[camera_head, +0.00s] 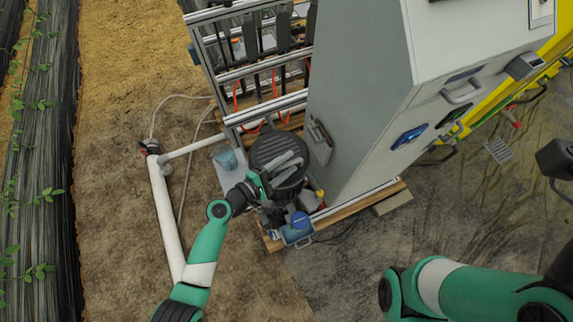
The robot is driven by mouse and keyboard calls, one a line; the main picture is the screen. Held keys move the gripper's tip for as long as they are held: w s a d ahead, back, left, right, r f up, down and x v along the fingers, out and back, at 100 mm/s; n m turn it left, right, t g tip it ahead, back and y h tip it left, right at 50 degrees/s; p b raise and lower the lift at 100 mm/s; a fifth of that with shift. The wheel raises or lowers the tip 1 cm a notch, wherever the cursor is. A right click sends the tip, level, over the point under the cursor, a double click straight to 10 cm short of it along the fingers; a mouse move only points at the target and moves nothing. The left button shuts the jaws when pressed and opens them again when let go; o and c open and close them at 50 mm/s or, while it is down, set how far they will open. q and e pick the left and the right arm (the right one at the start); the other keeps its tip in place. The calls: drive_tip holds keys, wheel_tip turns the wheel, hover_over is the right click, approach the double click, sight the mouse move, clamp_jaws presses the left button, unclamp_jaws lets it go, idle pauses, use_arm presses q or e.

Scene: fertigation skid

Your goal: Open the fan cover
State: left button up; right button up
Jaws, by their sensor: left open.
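A round black ribbed part (267,146) sits low on the skid, left of the grey cabinet; its rim and top show around my gripper. I cannot tell for certain that it is the fan cover, nor whether it is open or shut. My left gripper (288,165) is over this round part with its two grey fingers spread apart, and nothing shows between them. I cannot tell whether the fingers touch it. The gripper hides the part's middle and lower right.
The tall grey cabinet (358,100) stands close right of the round part. A metal frame (252,70) with orange tubes stands behind. A blue-capped part (299,219) sits in front. A white pipe (164,205) lies at the left. Bare ground is free at lower centre.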

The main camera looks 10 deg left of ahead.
use_arm(q)
clamp_jaws()
idle(1.4)
